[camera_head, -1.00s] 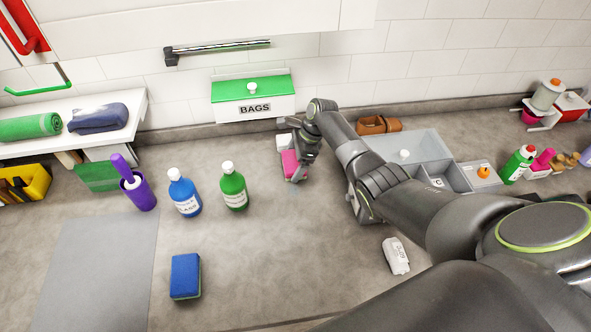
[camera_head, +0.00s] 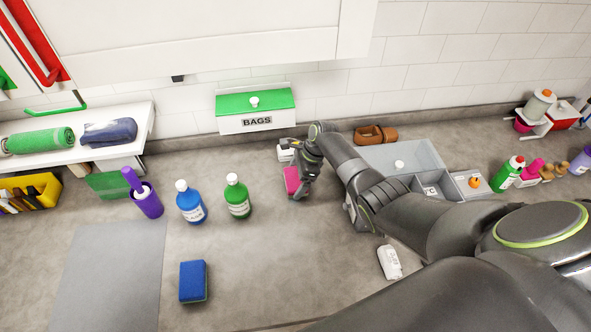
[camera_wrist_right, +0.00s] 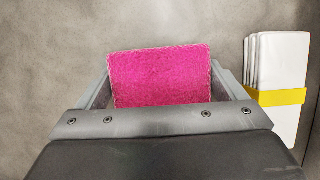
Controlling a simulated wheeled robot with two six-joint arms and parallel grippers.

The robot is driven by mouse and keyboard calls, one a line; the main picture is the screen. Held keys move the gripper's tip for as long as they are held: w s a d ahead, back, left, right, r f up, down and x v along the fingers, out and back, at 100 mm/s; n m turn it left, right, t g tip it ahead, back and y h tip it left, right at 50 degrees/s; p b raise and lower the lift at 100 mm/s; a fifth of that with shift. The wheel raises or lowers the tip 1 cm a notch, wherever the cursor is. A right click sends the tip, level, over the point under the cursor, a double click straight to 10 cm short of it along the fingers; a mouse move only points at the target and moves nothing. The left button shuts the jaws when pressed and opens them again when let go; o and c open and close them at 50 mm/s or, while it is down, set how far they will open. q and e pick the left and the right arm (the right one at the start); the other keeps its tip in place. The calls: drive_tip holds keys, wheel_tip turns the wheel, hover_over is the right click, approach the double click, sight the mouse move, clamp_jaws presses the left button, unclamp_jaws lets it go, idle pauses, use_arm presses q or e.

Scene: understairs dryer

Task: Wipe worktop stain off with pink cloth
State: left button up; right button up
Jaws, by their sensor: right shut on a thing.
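The pink cloth (camera_head: 291,181) is at my right gripper (camera_head: 297,182), low over the grey worktop (camera_head: 255,270) below the BAGS box. My right gripper is shut on the cloth. In the right wrist view the pink cloth (camera_wrist_right: 160,77) spans the space between the fingers of the right gripper (camera_wrist_right: 165,85), its fluffy face showing. I cannot tell if it touches the worktop. I see no clear stain now; the cloth and gripper may hide it. My left gripper is not in view.
A white stack with a yellow band (camera_wrist_right: 280,97) lies right of the gripper. Green (camera_head: 237,197) and blue (camera_head: 190,203) bottles stand to the left, with a blue sponge (camera_head: 193,281) nearer. The grey divided tray (camera_head: 425,157) is right, beyond my arm. The front middle worktop is clear.

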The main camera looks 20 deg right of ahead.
sight(297, 215)
drive_tip(key=shift+s+a+f, duration=0.1)
drive_tip(key=shift+s+a, duration=0.05)
drive_tip(key=shift+s, duration=0.4)
drive_tip(key=shift+s+a+f, duration=0.1)
drive_tip(key=shift+s+a, duration=0.05)
drive_tip(key=shift+s, duration=0.35)
drive_tip(key=shift+s+a+f, duration=0.1)
drive_tip(key=shift+s+a, duration=0.1)
drive_tip(key=shift+s, duration=0.55)
drive_tip(key=shift+s+a, duration=0.15)
drive_tip(key=shift+s, duration=0.6)
drive_tip(key=shift+s+a+r, duration=0.1)
drive_tip(key=shift+s+a, duration=0.1)
drive_tip(key=shift+s, duration=0.7)
drive_tip(key=shift+s+a+r, duration=0.15)
drive_tip(key=shift+s+a, duration=0.1)
drive_tip(key=shift+s, duration=0.6)
drive_tip(key=shift+s+a+r, duration=0.1)
drive_tip(key=shift+s+a, duration=0.1)
drive_tip(key=shift+s, duration=0.7)
drive_tip(key=shift+w, duration=0.1)
drive_tip(key=shift+r, duration=3.05)
